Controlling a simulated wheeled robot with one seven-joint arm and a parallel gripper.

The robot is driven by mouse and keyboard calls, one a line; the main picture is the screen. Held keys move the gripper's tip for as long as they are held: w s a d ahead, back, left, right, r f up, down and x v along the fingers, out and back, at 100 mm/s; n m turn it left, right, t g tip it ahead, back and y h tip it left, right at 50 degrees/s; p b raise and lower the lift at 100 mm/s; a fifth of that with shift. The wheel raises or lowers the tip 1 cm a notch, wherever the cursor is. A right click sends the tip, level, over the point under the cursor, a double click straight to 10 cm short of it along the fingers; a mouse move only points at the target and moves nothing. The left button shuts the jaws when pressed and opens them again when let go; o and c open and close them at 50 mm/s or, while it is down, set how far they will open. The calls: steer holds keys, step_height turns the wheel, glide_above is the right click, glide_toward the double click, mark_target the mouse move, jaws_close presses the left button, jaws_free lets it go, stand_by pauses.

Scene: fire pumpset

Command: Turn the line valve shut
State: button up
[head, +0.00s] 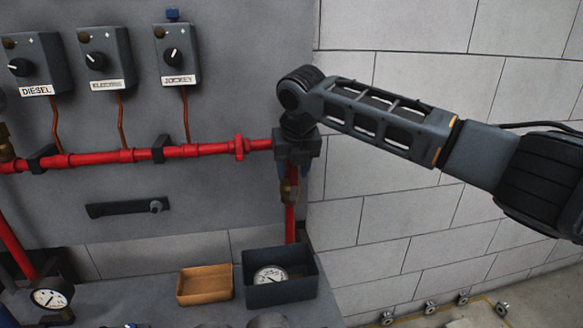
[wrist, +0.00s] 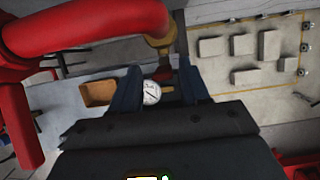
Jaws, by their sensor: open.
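The red pipe (head: 200,150) bends down at its right end into a brass valve body (head: 289,190), which I take to be the line valve. My gripper (head: 292,172) points down just above and in front of it, hiding its upper part. In the wrist view, the brass fitting (wrist: 161,40) lies beyond the fingers. A small dark red piece (wrist: 163,73) shows between the open fingers of my gripper (wrist: 160,82), with a brass part just below it. I cannot tell whether the fingers touch the valve. The valve handle's angle is not clear.
Three switch boxes, DIESEL (head: 26,65), ELECTRIC (head: 106,60) and JOCKEY (head: 177,56), are on the panel. Below stand a tan tray (head: 205,284) and a dark bin (head: 280,295) holding a gauge (head: 270,276). A block wall (head: 420,235) closes the right side.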

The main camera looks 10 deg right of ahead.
steer(key=shift+w+f, duration=0.25)
steer(key=shift+w, duration=0.05)
steer(key=shift+w+d, duration=0.1)
steer(key=shift+d, duration=0.05)
jaws_close()
stand_by(0.3)
